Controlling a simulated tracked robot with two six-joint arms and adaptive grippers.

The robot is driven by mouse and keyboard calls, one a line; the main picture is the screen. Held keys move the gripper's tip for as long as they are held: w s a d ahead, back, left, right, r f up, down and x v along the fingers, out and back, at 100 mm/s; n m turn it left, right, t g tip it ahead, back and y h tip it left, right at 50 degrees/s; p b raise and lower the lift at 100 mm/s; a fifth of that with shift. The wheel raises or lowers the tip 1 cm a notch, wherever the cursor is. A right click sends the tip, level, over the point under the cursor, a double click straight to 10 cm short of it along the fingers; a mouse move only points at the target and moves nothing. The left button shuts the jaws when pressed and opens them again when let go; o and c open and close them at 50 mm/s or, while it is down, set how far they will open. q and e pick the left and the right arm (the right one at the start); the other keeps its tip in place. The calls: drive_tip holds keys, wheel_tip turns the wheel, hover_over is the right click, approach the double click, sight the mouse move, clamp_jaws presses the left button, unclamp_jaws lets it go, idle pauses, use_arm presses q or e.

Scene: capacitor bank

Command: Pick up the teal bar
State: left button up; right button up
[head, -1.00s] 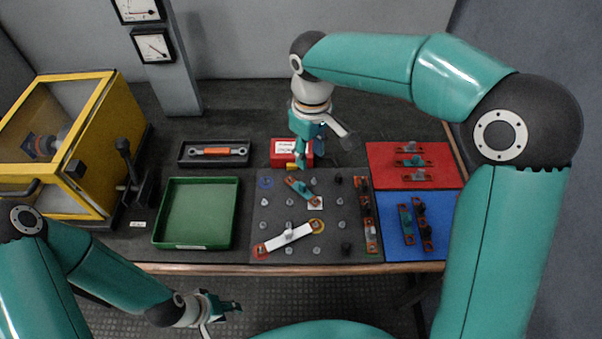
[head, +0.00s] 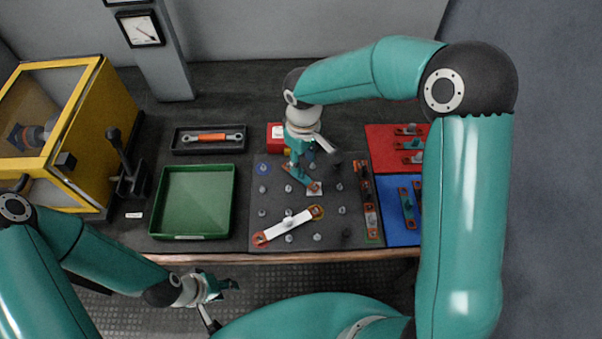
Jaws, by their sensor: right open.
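A teal bar (head: 300,178) with orange-brown ends lies slantwise on the grey studded board (head: 262,215), near its far side. My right gripper (head: 314,162) is open and low over the far side of the board; one finger is right at the bar's upper end and hides part of it. I cannot tell whether it touches. Another teal bar (head: 406,203) lies on the blue mat (head: 396,234), and one more (head: 411,145) on the red mat (head: 382,139). My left gripper (head: 221,300) looks open and empty in front of the table's front edge.
A white bar (head: 276,231) lies across the board's front, with a column of small bars (head: 369,205) along its right edge. A green tray (head: 194,200) stands left, below a wrench tray (head: 207,138). A red box (head: 275,133) stands behind the board. My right arm hides part of both mats.

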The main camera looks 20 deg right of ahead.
sight(306, 181)
drive_tip(key=f, duration=0.5)
drive_tip(key=shift+w+a+p, duration=0.15)
drive_tip(key=shift+a+p, duration=0.15)
drive_tip(key=shift+p, duration=0.05)
clamp_jaws()
